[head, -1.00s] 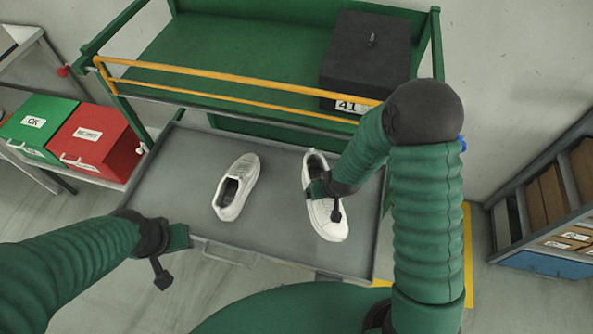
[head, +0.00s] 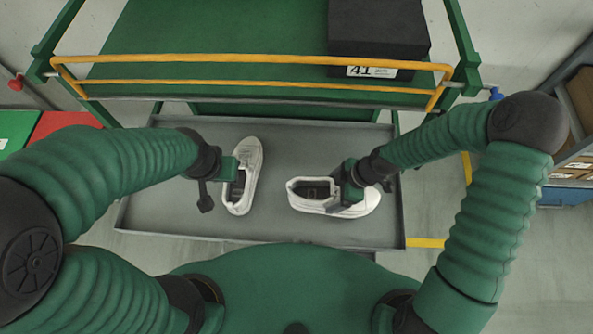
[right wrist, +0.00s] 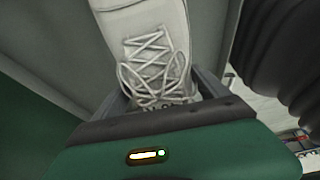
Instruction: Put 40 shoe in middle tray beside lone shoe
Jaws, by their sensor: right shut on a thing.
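Two white lace-up shoes are at the grey tray (head: 160,212). My right gripper (head: 345,190) is shut on the right-hand shoe (head: 366,203), whose opening faces left and whose toe points right. In the right wrist view this shoe (right wrist: 152,55) shows its laces between the jaws (right wrist: 158,98). I cannot tell whether it touches the tray floor. The other shoe (head: 250,155) stands to its left, set lengthwise in the tray. My left gripper (head: 236,172) is at that shoe's left side; its fingertips are too small and partly hidden to read. No size number is readable on either shoe.
A yellow rail (head: 250,85) and green shelf (head: 210,40) are behind the tray. A black box (head: 378,28) labelled 41 stands on the shelf. Green (head: 14,128) and red (head: 62,122) bins are at the left. The tray's left part is bare.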

